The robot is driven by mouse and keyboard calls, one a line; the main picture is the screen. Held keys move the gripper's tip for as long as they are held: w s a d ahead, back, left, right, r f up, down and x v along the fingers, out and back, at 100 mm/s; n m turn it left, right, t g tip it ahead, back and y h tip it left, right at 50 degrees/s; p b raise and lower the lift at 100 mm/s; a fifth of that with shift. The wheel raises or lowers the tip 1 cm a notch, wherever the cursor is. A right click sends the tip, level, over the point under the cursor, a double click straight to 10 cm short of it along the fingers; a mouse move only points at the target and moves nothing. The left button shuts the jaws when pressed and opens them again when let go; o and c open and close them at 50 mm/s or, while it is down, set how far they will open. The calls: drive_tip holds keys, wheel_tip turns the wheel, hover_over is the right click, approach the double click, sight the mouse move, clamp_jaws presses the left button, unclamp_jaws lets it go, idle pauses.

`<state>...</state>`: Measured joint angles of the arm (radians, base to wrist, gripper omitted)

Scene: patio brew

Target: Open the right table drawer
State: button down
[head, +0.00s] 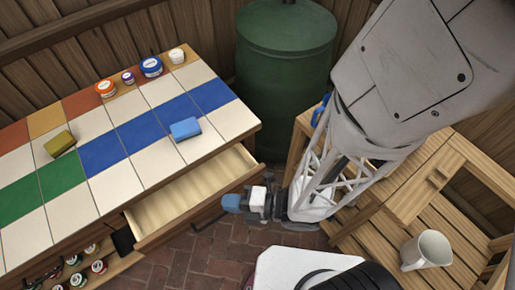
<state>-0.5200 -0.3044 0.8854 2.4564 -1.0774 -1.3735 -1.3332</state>
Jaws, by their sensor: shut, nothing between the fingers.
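The tiled table (117,112) stands on the left, its top a grid of cream, green, blue, orange and red tiles. Its right drawer (200,184) is pulled out part way, with its pale, empty wooden inside showing. My gripper (231,203) is at the drawer's front, near its right part, with blue fingertips. The fingers are shut with nothing seen between them. I cannot tell whether they touch the drawer front.
On the tabletop lie a blue sponge (185,129), an olive block (60,144) and several small jars. Jars stand on a low shelf at lower left. A green barrel (285,50) stands behind. A slatted wooden bench holds a white mug (427,249). Brick floor lies before the drawer.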

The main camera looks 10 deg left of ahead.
drive_tip(key=w+a+f+m+t+h, duration=0.1)
drive_tip(key=w+f+m+t+h, duration=0.15)
drive_tip(key=w+m+h, duration=0.6)
drive_tip(key=w+f+m+t+h, duration=0.2)
drive_tip(key=w+m+t+h, duration=0.1)
drive_tip(key=w, duration=1.1)
drive_tip(key=w+d+m+g+h, duration=0.1)
drive_tip(key=w+m+g+h, duration=0.2)
drive_tip(key=w+m+h, duration=0.3)
wheel_tip(320, 180, up, 7)
drive_tip(key=s+a+m+g+h, duration=0.1)
drive_tip(key=a+m+g+h, duration=0.1)
drive_tip(key=m+g, duration=0.5)
drive_tip(key=shift+m+t, duration=0.45)
drive_tip(key=shift+t, duration=0.3)
drive_tip(key=shift+s+a+f, duration=0.1)
drive_tip(key=shift+f, duration=2.65)
